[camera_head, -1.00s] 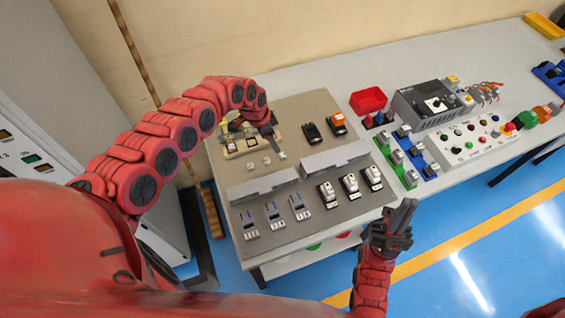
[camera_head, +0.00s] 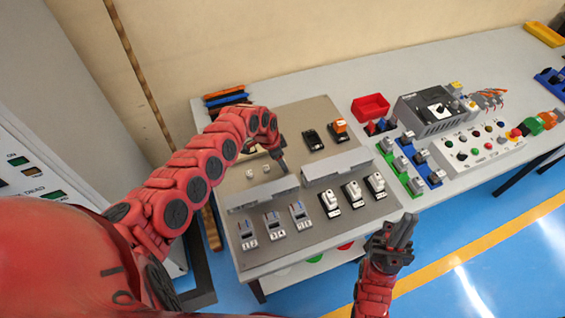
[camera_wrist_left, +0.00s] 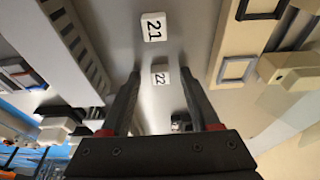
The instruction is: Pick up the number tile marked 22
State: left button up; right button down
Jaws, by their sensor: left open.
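The white tile marked 22 (camera_wrist_left: 160,75) lies flat on the grey board, between the open fingers of my left gripper (camera_wrist_left: 160,82) in the left wrist view. I cannot tell whether the fingers touch it or how high they are above the board. A white tile marked 21 (camera_wrist_left: 153,27) lies just beyond the fingertips. In the head view my left gripper (camera_head: 283,168) points down at the board and largely hides the spot below it; two small white tiles (camera_head: 257,171) show to its left. My right gripper (camera_head: 400,234) is raised in front of the table, away from the tiles.
A grey slotted duct (camera_head: 262,193) is close in front of the tiles. Black and orange devices (camera_head: 325,134) stand to the right. A red bin (camera_head: 370,106) and a control box (camera_head: 474,144) are farther right.

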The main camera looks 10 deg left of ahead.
pick_arm(q)
grip_shut()
dwell(0.4)
